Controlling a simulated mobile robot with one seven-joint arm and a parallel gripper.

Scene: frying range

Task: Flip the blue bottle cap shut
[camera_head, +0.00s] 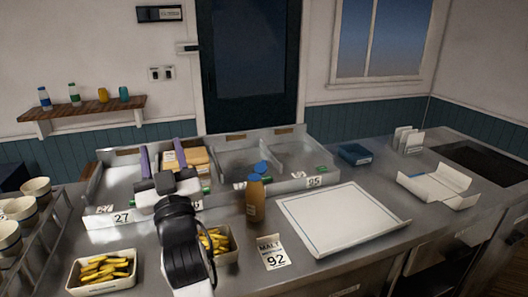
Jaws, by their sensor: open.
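A brown-orange bottle (255,203) stands upright on the steel counter, in front of the divided bin. Its blue cap (254,178) has a blue lid (262,167) that appears raised at the back, so the cap looks open. My gripper (163,160) is over the left part of the divided bin, left of the bottle and apart from it. Its two purple fingers are spread, pointing away toward the back. I see nothing held between them. My arm rises from the bottom of the picture, left of the bottle, and hides part of the counter.
The divided bin (128,216) holds tan packages (195,157). Fry trays (103,286) flank my arm, partly hidden on the right. A card marked 92 (273,252) lies before the bottle. A large white tray (340,216) is to its right. Cups (37,188) stand far left.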

